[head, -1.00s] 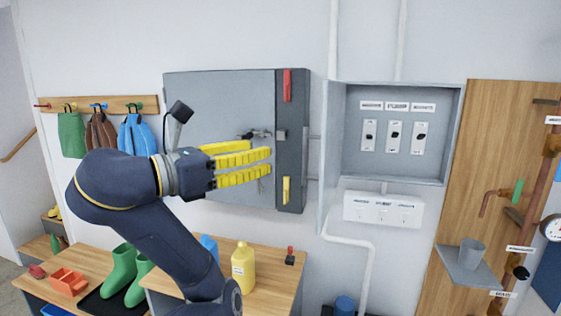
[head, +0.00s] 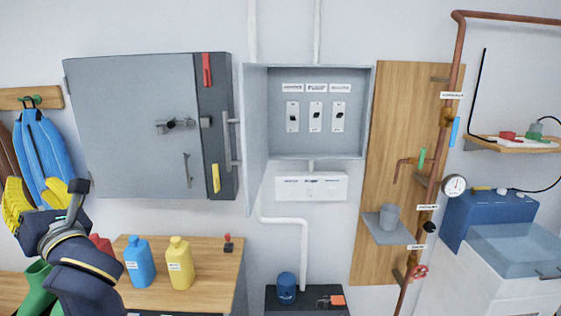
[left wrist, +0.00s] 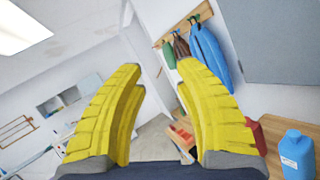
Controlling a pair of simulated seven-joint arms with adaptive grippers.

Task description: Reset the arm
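My left arm comes in at the lower left of the head view. My right arm and gripper are not in view.
A wooden bench holds a blue bottle (head: 140,262), a yellow bottle (head: 180,265) and a small red-topped switch (head: 228,243). An open switch box (head: 320,142) hangs in the middle. Copper pipes and a wooden panel (head: 385,125) are to its right. The wall before the cabinet is clear.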

